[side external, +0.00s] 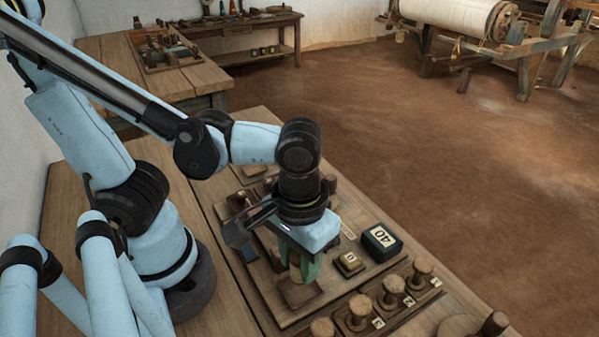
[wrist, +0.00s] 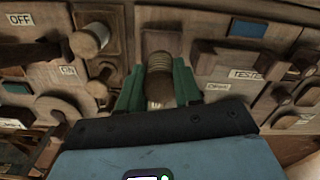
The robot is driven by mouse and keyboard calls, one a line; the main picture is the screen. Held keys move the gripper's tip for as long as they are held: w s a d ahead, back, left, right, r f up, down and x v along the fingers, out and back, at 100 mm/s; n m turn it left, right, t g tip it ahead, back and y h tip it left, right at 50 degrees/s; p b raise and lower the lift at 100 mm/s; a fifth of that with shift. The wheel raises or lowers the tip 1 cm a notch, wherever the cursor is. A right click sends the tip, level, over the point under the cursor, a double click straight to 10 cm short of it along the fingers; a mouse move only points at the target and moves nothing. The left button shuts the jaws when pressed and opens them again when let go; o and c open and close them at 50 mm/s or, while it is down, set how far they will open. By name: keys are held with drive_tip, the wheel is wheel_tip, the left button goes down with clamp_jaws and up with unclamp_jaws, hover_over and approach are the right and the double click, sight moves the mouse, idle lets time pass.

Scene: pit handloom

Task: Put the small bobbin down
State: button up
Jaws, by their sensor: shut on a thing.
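My gripper (wrist: 158,88) has green fingers and is shut on the small bobbin (wrist: 159,72), a brown wound spool with a pale end, in the wrist view. In the side view my gripper (side external: 304,268) points down over the wooden board (side external: 268,283). There the bobbin is mostly hidden by the fingers. A square wooden pad (side external: 299,293) lies just below the fingertips. A wooden square (wrist: 161,42) also shows just beyond the bobbin in the wrist view. I cannot tell whether the bobbin touches the surface below.
A dark block marked 40 (side external: 381,242) and a small block marked 0 (side external: 349,263) stand right of my gripper. Several wooden knobs (side external: 390,290) line the front edge. A knob (wrist: 90,39) and a TEST label (wrist: 246,75) flank the bobbin in the wrist view.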

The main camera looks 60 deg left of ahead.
wheel_tip(320, 180, up, 6)
drive_tip(key=shift+r, duration=0.25)
wheel_tip(320, 180, up, 5)
drive_tip(key=w+a+n, duration=0.5)
drive_tip(key=a+n, duration=0.4)
drive_tip(key=a, duration=0.3)
drive_tip(key=w+a+n, duration=0.4)
drive_tip(key=a+n, duration=0.5)
drive_tip(key=a, duration=0.3)
drive_tip(key=a+f, duration=0.3)
drive_tip(key=f, duration=0.1)
drive_tip(key=s+a+f, duration=0.1)
drive_tip(key=a+f, duration=0.6)
drive_tip(key=f, duration=0.1)
drive_tip(key=shift+s+a, duration=0.15)
drive_tip(key=shift+a, duration=0.25)
drive_tip(key=shift+a+f, duration=0.1)
drive_tip(key=shift+f, duration=2)
